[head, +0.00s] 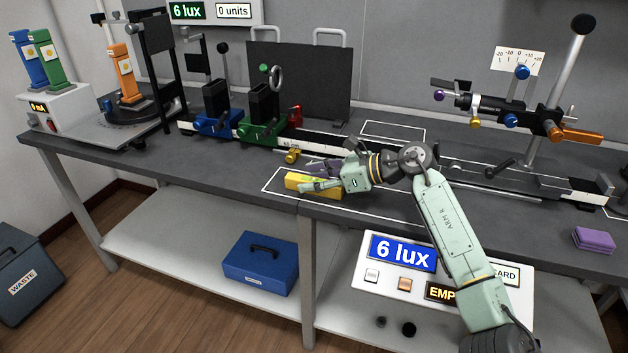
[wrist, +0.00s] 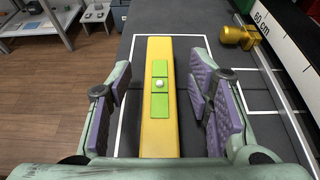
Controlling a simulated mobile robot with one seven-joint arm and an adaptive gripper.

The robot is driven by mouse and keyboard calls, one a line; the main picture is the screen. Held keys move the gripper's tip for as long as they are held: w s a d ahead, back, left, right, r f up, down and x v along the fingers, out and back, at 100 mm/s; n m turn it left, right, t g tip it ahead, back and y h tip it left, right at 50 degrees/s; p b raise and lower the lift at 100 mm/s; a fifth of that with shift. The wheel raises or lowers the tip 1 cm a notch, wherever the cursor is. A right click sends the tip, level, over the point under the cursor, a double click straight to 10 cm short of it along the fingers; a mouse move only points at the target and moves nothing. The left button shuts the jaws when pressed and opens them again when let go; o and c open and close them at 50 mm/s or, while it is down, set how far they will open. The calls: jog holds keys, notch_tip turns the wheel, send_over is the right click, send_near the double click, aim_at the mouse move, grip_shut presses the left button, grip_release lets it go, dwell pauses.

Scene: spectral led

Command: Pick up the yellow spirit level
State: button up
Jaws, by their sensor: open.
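The yellow spirit level (head: 309,185) lies on the dark bench top near its front edge, inside a white outlined rectangle. In the wrist view the yellow spirit level (wrist: 158,65) runs lengthwise between the fingers, with green windows and a white dot on its top. My gripper (head: 322,176) is over the level; in the wrist view my gripper (wrist: 157,100) is open, with one purple-padded finger on each side. A gap shows between each pad and the level. The near end of the level is hidden by the gripper body.
A brass knob (wrist: 238,36) and a scaled rail (wrist: 285,45) stand right of the level in the wrist view. Behind it are a green holder (head: 262,125) and a blue holder (head: 217,122). A purple block (head: 594,240) lies at the right. The bench's front edge is close.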

jog(key=shift+w+a+f, duration=0.2)
jog(key=shift+a+f, duration=0.05)
jog(key=shift+a, duration=0.3)
grip_shut()
